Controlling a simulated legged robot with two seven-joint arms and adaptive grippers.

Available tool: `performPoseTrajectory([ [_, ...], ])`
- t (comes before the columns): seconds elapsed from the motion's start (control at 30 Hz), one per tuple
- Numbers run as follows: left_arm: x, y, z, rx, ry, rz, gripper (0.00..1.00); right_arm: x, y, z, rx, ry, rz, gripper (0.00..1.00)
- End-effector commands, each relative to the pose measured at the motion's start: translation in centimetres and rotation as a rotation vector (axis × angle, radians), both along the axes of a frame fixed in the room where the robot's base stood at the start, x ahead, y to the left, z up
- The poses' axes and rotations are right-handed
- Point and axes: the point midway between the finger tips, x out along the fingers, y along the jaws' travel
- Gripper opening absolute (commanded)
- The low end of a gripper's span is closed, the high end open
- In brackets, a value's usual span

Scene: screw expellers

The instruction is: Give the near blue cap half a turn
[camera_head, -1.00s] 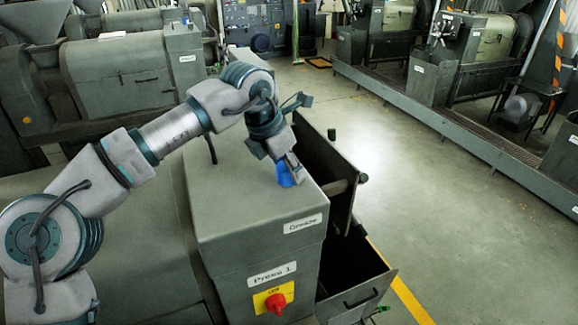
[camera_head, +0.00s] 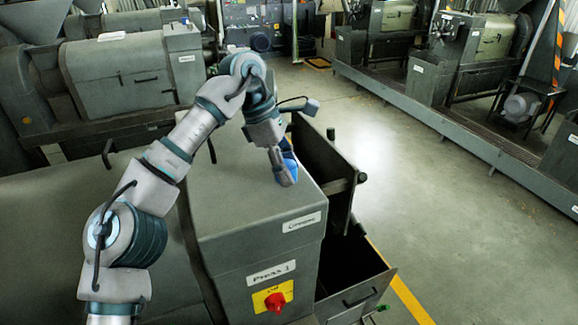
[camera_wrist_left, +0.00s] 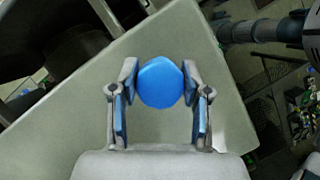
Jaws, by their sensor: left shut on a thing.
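The near blue cap (camera_wrist_left: 160,82) sits on the flat top of the grey Press 1 housing (camera_head: 235,200). In the left wrist view it fills the space between the two fingers, with a finger on each side. My left gripper (camera_wrist_left: 159,88) is shut on the cap, pointing down at it. In the head view the left gripper (camera_head: 285,177) covers most of the cap, and only a little blue shows between the fingers. My right gripper is not in view.
A red switch on a yellow plate (camera_head: 273,298) is on the housing's front. An open dark bin (camera_head: 350,285) stands at the housing's right side. Grey floor (camera_head: 440,200) lies clear to the right, and other presses (camera_head: 125,75) stand behind.

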Motion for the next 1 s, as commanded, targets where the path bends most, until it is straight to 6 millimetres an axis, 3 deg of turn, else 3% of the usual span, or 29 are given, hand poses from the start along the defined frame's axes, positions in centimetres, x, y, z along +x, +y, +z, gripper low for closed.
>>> performPoseTrajectory([
  [0.4, 0.19, 0.15, 0.15, -0.003, -0.005, -0.169, 0.12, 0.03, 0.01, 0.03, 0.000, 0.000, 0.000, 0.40],
  [0.93, 0.20, 0.18, 0.23, -0.004, -0.007, -0.190, 0.12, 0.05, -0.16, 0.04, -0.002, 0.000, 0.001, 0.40],
  [0.97, 0.20, 0.17, 0.25, -0.004, -0.007, -0.190, 0.52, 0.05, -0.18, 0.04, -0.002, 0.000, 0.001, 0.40],
  [1.0, 0.19, 0.17, 0.25, -0.004, -0.007, -0.190, 0.62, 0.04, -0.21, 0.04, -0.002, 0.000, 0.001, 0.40],
])
